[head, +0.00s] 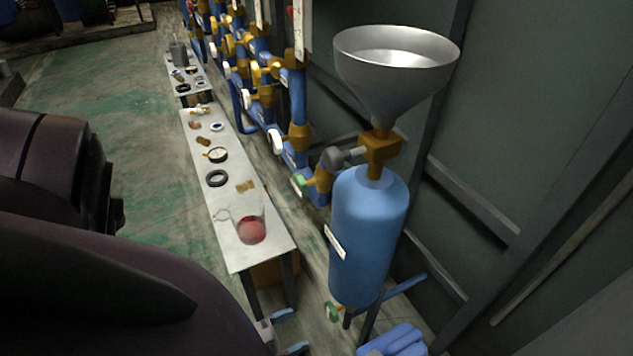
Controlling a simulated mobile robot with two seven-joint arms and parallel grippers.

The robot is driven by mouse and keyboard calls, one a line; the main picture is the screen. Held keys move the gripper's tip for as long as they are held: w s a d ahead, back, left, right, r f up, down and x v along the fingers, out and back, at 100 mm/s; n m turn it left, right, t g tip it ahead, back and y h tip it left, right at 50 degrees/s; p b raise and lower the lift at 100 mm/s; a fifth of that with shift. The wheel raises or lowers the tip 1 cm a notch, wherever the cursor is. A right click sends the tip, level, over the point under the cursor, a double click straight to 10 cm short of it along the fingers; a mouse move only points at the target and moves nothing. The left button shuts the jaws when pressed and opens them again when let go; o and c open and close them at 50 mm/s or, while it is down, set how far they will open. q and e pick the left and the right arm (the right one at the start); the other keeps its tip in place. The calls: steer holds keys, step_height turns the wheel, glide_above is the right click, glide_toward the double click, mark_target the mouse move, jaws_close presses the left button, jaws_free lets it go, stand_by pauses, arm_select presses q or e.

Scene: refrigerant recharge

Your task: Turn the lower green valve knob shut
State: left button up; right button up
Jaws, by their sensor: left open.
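The lower green valve knob (332,311) sits on a small brass fitting at the bottom of the blue tank (370,235), on its left side. A second green knob (299,184) is higher up, on the pipe left of the tank's top. My left gripper (290,331) is low in the view, to the left of the lower knob and apart from it. Its two blue-grey fingers are spread with nothing between them. My dark arm fills the lower left and hides part of the floor. My right gripper does not show.
A metal funnel (396,62) tops the tank. A narrow white table (232,215) with a beaker of red liquid (251,229) stands to the left. A blue ribbed object (396,341) is at the bottom edge. Dark wall panels close off the right.

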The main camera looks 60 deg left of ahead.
mark_target(328, 313)
arm_select(q)
steer(key=w, duration=0.8)
steer(key=shift+w+d, duration=0.1)
steer(key=shift+d, duration=0.25)
steer(key=c, duration=0.9)
steer(key=m, duration=0.2)
steer(key=shift+w+r+m+p, duration=0.1)
steer(key=shift+m+p, duration=0.3)
steer(key=shift+m, duration=0.8)
steer(key=m, duration=0.3)
steer(key=shift+m+p, duration=0.3)
steer(key=shift+m, duration=0.5)
